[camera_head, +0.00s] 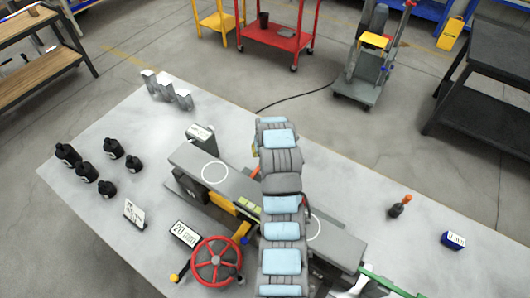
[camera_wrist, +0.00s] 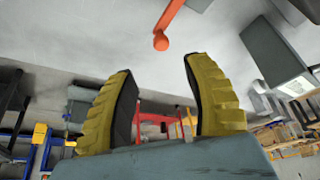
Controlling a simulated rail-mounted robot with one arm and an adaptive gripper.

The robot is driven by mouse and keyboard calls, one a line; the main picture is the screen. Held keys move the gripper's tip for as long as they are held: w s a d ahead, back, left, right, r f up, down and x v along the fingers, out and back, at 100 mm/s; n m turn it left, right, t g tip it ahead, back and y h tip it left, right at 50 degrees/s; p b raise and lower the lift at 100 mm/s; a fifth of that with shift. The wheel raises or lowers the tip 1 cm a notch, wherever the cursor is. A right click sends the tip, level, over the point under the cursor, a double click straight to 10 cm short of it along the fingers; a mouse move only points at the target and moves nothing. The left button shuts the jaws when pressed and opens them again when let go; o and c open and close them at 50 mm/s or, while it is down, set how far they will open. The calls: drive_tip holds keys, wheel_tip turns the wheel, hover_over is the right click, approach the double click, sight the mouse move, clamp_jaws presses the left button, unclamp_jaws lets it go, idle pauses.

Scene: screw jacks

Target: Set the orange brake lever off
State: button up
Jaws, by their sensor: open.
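An orange lever with a rounded end (camera_wrist: 161,41) comes down from the top edge in the wrist view. In the head view, a small strip of orange (camera_head: 255,172) shows beside my arm, and the rest there is hidden behind the arm. My gripper (camera_wrist: 158,68) has two yellow, dark-lined fingers spread apart, with nothing between them. The lever's rounded end appears just above the gap between the fingertips, apart from both. In the head view my arm hides the gripper.
The grey jack platform (camera_head: 207,172) with white rings extends under my arm. A red handwheel (camera_head: 216,262) and a "20 mm" sign (camera_head: 186,233) are in front. Black bottles (camera_head: 87,171) stand left. A dark tool with an orange tip (camera_head: 400,206) and a blue block (camera_head: 453,241) are right.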

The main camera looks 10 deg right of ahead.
drive_tip(key=shift+v, duration=1.25)
